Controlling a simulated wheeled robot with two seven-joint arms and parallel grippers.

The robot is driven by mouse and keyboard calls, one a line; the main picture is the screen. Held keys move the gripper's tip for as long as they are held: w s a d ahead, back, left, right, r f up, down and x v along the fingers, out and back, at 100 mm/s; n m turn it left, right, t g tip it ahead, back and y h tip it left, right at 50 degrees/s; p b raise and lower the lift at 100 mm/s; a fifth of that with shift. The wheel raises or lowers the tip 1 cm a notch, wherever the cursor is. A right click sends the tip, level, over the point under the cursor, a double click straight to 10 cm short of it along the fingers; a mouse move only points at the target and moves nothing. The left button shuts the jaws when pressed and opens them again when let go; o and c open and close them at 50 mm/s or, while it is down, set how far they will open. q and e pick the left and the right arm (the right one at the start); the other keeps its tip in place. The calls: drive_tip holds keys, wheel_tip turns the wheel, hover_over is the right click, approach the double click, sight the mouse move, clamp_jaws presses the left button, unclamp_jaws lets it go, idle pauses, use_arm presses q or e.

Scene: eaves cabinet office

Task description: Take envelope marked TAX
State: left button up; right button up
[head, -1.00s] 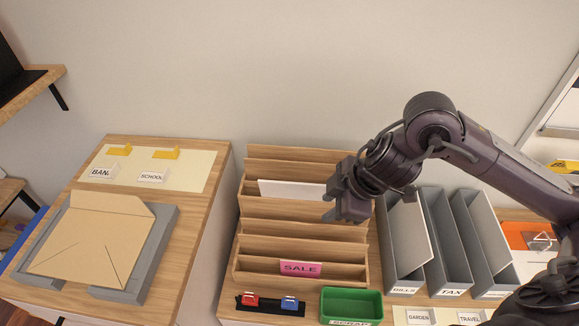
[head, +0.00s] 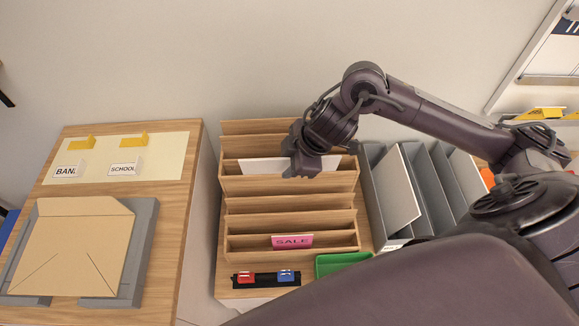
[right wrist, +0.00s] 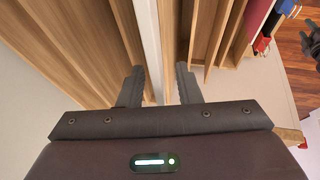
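A white envelope (head: 262,166) stands in an upper slot of the wooden sorter (head: 287,203); no marking on it is readable. My right gripper (head: 303,168) is over this slot. In the right wrist view my right gripper (right wrist: 159,78) is open, with the envelope's white edge (right wrist: 150,40) between its fingers, not clamped. A large brown envelope (head: 75,245) lies on a grey stand (head: 143,250) at left, with no readable marking. The middle grey file (head: 424,165) carried a TAX label earlier; my arm now hides it. My left gripper is not in view.
A pink SALE card (head: 292,241) sits in the lower sorter slot. A green tray (head: 335,263) and a black strip with red and blue clips (head: 266,280) lie in front. My arm covers the lower right.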

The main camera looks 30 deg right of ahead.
drive_tip(key=shift+x, duration=0.8)
clamp_jaws()
drive_tip(key=shift+r, duration=0.1)
